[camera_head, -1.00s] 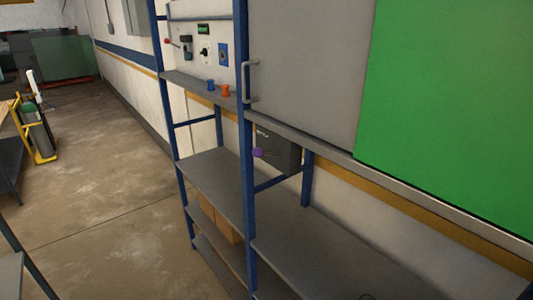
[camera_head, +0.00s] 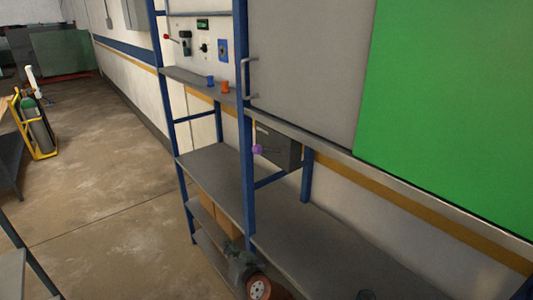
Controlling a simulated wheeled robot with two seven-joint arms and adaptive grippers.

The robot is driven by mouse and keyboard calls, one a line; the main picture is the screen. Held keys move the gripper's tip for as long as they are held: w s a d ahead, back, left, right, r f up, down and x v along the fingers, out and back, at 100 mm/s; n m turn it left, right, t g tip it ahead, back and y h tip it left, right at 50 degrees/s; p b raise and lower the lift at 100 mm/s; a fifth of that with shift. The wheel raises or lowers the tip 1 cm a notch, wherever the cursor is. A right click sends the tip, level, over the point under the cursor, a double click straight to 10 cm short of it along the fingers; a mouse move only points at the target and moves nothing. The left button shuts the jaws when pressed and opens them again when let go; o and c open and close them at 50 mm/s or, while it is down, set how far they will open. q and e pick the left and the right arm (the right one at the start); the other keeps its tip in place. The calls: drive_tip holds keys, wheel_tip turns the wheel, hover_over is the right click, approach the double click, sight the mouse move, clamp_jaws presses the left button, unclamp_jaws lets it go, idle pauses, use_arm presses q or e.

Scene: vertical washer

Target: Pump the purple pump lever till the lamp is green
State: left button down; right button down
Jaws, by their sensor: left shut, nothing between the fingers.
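The purple knob of the pump lever (camera_head: 258,149) sticks out from a dark grey box (camera_head: 283,150) under the upper cabinet, beside a blue post. My left gripper (camera_head: 238,256) comes in at the bottom, shut and empty, in front of the lower shelves. It is well below the purple knob and apart from it. A white control panel (camera_head: 196,65) at upper left carries a small green display (camera_head: 203,24), a red knob (camera_head: 167,37) and a blue switch plate (camera_head: 223,50). I cannot tell which part is the lamp. My right gripper is not in view.
A blue-framed rack has a grey shelf (camera_head: 215,170) and cardboard boxes (camera_head: 220,212) below. A blue post (camera_head: 246,195) stands left of the knob. A grey sliding door (camera_head: 305,70) and a green panel (camera_head: 450,120) fill the upper right. Open floor (camera_head: 95,190) lies left.

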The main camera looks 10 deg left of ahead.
use_arm(q)
drive_tip(key=w+d+r+n+t+y, duration=0.1)
drive_tip(key=w+d+r+y, duration=0.1)
drive_tip(key=d+r, duration=0.45)
drive_tip(key=w+d+r+t+y, duration=0.1)
drive_tip(key=d+r+t, duration=0.15)
drive_tip(key=r, duration=0.75)
drive_tip(key=n+t+y, duration=0.2)
drive_tip(key=n+y, duration=0.1)
drive_tip(key=y, duration=0.2)
approach(268, 150)
drive_tip(key=s+d+r, duration=0.3)
drive_tip(key=s+r, duration=0.2)
drive_tip(key=s, duration=0.2)
drive_tip(key=shift+w+d+r, duration=0.1)
drive_tip(key=shift+d+r, duration=0.1)
drive_tip(key=w+a+r+p, duration=0.1)
drive_tip(key=w+a+p, duration=0.5)
drive_tip(key=a, duration=0.3)
drive_tip(key=shift+w+r, duration=0.4)
drive_tip(key=shift+w, duration=0.2)
